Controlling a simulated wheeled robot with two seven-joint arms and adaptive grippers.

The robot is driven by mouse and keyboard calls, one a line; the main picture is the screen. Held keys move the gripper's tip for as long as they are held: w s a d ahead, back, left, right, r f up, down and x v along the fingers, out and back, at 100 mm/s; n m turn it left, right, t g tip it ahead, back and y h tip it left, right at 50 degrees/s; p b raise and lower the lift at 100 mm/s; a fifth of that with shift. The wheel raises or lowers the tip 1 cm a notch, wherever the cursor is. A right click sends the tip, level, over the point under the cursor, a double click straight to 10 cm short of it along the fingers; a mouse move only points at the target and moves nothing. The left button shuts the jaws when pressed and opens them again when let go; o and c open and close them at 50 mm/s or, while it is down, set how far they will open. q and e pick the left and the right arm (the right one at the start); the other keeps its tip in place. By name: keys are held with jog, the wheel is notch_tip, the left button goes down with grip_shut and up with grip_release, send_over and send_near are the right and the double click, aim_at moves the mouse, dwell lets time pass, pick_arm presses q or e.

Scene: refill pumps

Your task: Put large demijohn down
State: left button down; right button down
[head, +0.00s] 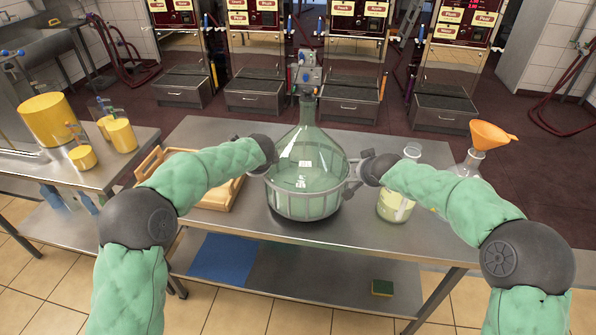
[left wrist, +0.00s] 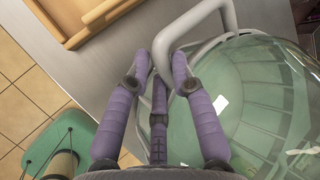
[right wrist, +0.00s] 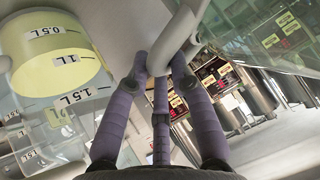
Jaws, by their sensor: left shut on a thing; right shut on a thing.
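The large demijohn (head: 308,160) is green glass with a narrow neck, in a pale grey basket frame (head: 300,204). It is upright over the middle of the steel table; I cannot tell whether its base touches the top. My left gripper (head: 268,152) is at its left side, and in the left wrist view its purple fingers (left wrist: 165,65) close around a grey handle (left wrist: 195,28). My right gripper (head: 362,168) is at its right side, and in the right wrist view its fingers (right wrist: 158,68) close around the other handle (right wrist: 178,35). The demijohn's glass (left wrist: 275,95) fills the right of the left wrist view.
A wooden tray (head: 215,192) lies left of the demijohn on the steel table (head: 230,133). A measuring jug with pale yellow liquid (head: 396,205) stands close on the right, near a vessel with an orange funnel (head: 490,135). Yellow containers (head: 48,118) stand on the left counter.

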pick_arm(q)
jog(key=shift+w+a, duration=0.1)
jog(key=shift+a, duration=0.05)
pick_arm(e)
jog(key=shift+w+d, duration=0.15)
pick_arm(q)
jog(key=c, duration=1.4)
grip_release()
jog(key=shift+f, duration=0.4)
pick_arm(e)
jog(key=c, duration=1.4)
grip_release()
jog(key=shift+f, duration=0.4)
jog(key=shift+c, duration=0.2)
pick_arm(q)
jog(key=o, duration=0.3)
pick_arm(e)
jog(key=o, duration=0.4)
jog(key=shift+s+r, duration=0.1)
jog(key=shift+s, duration=0.1)
jog(key=shift+c, duration=0.2)
pick_arm(q)
jog(key=shift+o, duration=0.2)
jog(key=shift+s+r, duration=0.1)
jog(key=shift+s, duration=0.1)
